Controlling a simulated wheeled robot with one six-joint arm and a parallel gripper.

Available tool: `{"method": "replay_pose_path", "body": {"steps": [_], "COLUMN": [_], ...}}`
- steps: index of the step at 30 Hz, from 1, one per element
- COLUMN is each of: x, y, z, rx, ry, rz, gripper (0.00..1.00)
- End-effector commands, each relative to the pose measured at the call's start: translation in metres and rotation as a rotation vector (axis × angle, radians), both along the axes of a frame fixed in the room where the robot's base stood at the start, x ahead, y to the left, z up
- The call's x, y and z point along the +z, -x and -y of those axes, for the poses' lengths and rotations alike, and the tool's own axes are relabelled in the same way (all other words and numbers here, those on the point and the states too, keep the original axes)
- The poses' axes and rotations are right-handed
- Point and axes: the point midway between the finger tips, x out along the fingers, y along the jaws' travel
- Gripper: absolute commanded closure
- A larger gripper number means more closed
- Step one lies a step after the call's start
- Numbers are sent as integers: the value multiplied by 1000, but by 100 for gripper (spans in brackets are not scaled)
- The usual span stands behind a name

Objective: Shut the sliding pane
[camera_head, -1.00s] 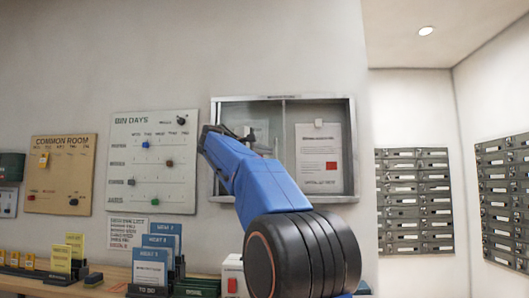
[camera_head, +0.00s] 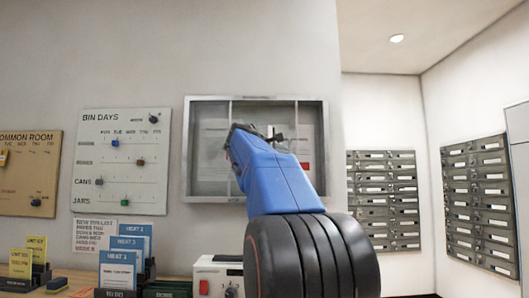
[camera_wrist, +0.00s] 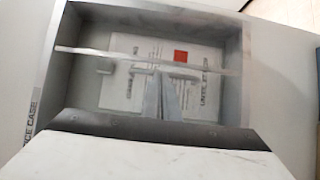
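The notice case (camera_head: 190,150) hangs on the back wall, a shallow grey frame with papers behind its glazed front. A pale upright bar (camera_head: 231,115), apparently an edge of the sliding pane, stands left of its middle. A bright bar (camera_wrist: 85,53) crosses just beyond the tips, over a notice with a red patch (camera_wrist: 180,57). I cannot tell whether they touch it.
The bin-days board (camera_head: 82,165) hangs left of the case. Below are leaflet holders (camera_head: 120,270) and a white box with a red switch (camera_head: 210,276) on a shelf. Grey mailboxes (camera_head: 382,200) fill the wall at right. The wall above the case is clear.

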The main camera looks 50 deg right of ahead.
Motion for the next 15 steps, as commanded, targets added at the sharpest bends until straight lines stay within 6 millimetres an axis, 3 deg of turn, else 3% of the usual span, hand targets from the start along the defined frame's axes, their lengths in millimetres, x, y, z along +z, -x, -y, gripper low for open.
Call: {"method": "replay_pose_path", "body": {"steps": [6, 15], "x": [0, -1], "y": [39, 69], "z": [33, 60], "rx": [-4, -1], "ry": [0, -1], "rz": [-1, -1], "gripper": [100, 100]}}
